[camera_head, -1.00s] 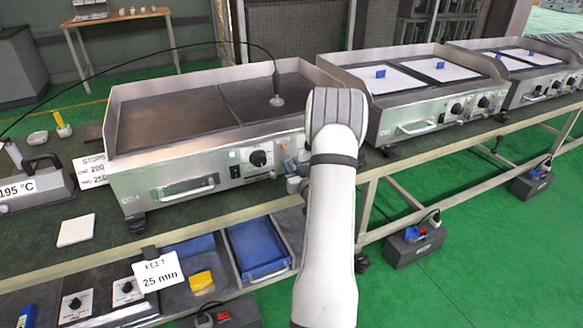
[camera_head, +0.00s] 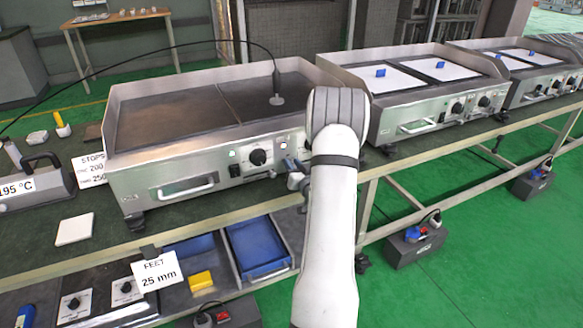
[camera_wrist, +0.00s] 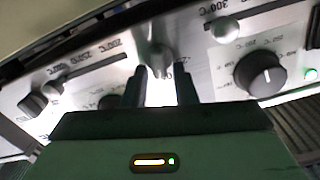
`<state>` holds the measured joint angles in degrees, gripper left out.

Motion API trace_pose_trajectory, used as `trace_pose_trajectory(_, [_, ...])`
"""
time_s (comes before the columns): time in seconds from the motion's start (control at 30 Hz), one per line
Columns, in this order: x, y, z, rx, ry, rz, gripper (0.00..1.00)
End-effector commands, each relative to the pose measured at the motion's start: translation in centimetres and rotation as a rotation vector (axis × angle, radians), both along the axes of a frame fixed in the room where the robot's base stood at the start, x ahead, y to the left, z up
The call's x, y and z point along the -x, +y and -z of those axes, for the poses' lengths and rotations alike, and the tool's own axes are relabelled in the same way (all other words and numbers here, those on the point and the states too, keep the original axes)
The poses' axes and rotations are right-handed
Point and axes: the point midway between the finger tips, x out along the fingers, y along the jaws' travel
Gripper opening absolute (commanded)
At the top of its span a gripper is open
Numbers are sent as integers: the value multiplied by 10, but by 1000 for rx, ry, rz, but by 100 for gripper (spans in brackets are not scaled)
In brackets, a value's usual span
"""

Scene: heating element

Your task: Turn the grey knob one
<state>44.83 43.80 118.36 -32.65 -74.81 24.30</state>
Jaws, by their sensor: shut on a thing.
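My gripper (camera_wrist: 161,74) is at the front panel of the nearest griddle, its two dark fingers pointing at the panel. It is shut on a grey knob (camera_wrist: 160,56), which shows between and just beyond the fingertips in the wrist view. A bright glare lies between the fingers, so the knob's exact angle cannot be told. In the head view my gripper (camera_head: 293,172) is at the right part of the panel, and my arm hides some of it. The griddle (camera_head: 180,180) has a black knob (camera_head: 258,157) left of the gripper; it also shows in the wrist view (camera_wrist: 260,74).
A metal handle (camera_head: 188,188) sticks out at the lower left. A cable with a round probe foot (camera_head: 277,100) stands on the hot plate. More griddles (camera_head: 410,90) are to the right.

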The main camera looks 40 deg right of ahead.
Motion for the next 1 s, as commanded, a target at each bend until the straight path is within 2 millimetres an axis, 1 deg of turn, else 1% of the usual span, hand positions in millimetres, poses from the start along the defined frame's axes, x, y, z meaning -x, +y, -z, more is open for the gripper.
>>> trace_pose_trajectory(0.03, [-2,2,4,-43,-6,-7,3])
trace_pose_trajectory(0.6, [-1,-2,6,-545,-124,-9,3])
trace_pose_trajectory(0.8, [-1,-2,6,-669,-153,-11,3])
trace_pose_trajectory(1.0, [-1,-3,7,-745,-171,-12,3])
